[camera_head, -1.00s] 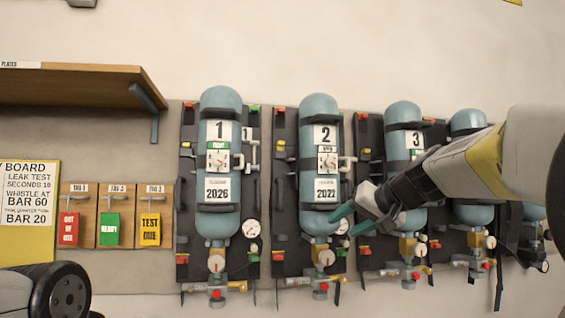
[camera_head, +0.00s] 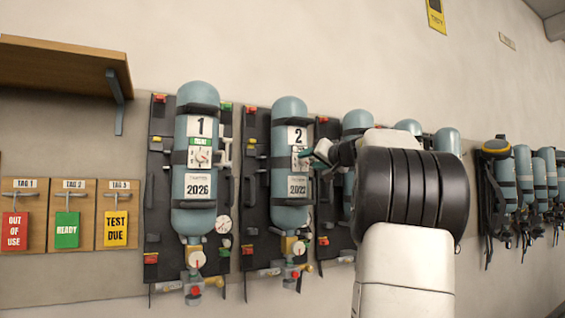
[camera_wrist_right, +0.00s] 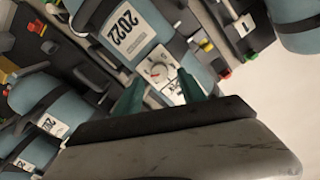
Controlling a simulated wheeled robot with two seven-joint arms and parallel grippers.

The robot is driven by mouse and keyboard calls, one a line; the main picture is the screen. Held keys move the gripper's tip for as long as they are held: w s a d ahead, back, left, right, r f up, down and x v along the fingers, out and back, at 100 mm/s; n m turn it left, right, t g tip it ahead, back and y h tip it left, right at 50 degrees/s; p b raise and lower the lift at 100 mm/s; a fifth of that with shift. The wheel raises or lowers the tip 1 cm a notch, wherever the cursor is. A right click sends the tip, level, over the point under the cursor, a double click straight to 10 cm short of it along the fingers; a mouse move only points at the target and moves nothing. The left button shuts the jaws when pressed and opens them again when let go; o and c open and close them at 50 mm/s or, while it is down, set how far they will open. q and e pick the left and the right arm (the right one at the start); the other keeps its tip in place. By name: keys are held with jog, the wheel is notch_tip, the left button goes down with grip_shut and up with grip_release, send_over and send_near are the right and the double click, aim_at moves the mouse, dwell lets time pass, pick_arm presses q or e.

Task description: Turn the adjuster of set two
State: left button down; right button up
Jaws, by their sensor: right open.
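Set two (camera_head: 289,222) is a blue-grey cylinder marked "2" and "2022", strapped upright to a dark back plate. Its adjuster (camera_head: 298,160) is a small round dial with a red pointer on a white plate, between the two labels; my fingers partly cover its right side. In the right wrist view the dial (camera_wrist_right: 155,71) shows just beyond the fingertips. My right gripper (camera_head: 316,154) reaches in from the right, close to the dial. In the wrist view its two green fingers (camera_wrist_right: 161,90) are apart with nothing between them; contact with the dial cannot be told. My left gripper is out of view.
Set one (camera_head: 193,220) stands left of set two; set three (camera_head: 357,121) is largely hidden behind my right arm. A gauge (camera_head: 300,248) and valve fittings sit below set two. A wooden shelf (camera_head: 60,62) juts out upper left, above the hanging tags.

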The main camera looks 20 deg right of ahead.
aim_at(303, 162)
jog(key=shift+w+a, duration=0.1)
jog(key=shift+w, duration=1.35)
grip_shut()
jog(key=shift+m, duration=0.3)
jog(key=m, duration=0.5)
jog(key=shift+f, duration=0.1)
jog(key=m, duration=0.6)
